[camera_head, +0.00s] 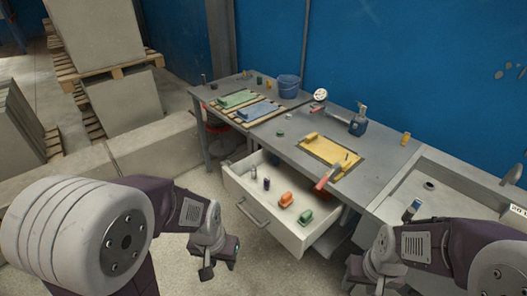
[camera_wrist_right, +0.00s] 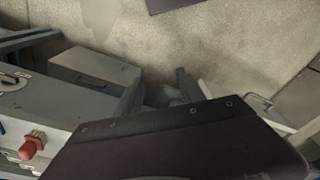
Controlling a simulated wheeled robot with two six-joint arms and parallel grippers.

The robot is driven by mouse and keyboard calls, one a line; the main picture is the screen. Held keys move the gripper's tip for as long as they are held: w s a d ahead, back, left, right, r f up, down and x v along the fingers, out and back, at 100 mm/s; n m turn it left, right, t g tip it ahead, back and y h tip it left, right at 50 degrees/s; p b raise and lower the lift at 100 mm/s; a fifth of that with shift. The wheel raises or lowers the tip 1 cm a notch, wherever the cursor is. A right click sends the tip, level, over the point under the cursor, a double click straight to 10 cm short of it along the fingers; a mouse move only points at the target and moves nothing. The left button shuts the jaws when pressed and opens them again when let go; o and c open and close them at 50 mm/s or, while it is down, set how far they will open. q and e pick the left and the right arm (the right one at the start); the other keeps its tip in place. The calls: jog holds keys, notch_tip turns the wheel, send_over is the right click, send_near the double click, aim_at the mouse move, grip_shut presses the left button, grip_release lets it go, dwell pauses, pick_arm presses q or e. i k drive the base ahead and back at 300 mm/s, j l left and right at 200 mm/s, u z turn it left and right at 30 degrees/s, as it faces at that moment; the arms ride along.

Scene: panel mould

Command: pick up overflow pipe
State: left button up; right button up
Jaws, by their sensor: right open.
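I cannot say for sure which thing is the overflow pipe. A dark upright cylinder (camera_head: 267,183) and a small pale one (camera_head: 253,172) stand in the open drawer (camera_head: 263,222). The grey sink (camera_head: 455,190) at the right has a round dark drain hole (camera_head: 429,184). My left gripper (camera_head: 218,262) hangs left of the drawer front, its fingers apart and empty. My right gripper (camera_head: 366,277) is low in front of the sink, open and empty; its fingers show partly in the right wrist view (camera_wrist_right: 158,97), behind a dark plate.
The drawer also holds an orange block (camera_head: 286,199) and a green one (camera_head: 305,217). Concrete floor is clear left of the drawer.

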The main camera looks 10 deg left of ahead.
aim_at(253, 167)
jog(key=i+j, duration=0.2)
jog(key=j, duration=0.15)
jog(key=i+j, duration=0.25)
jog(key=j, duration=0.15)
jog(key=i+j+z, duration=0.1)
jog(key=j, duration=0.25)
jog(key=i+j, duration=0.5)
jog(key=j, duration=0.3)
jog(key=i+j+z, duration=0.1)
jog(key=j, duration=0.25)
jog(key=i+j, duration=0.3)
jog(key=j, duration=0.15)
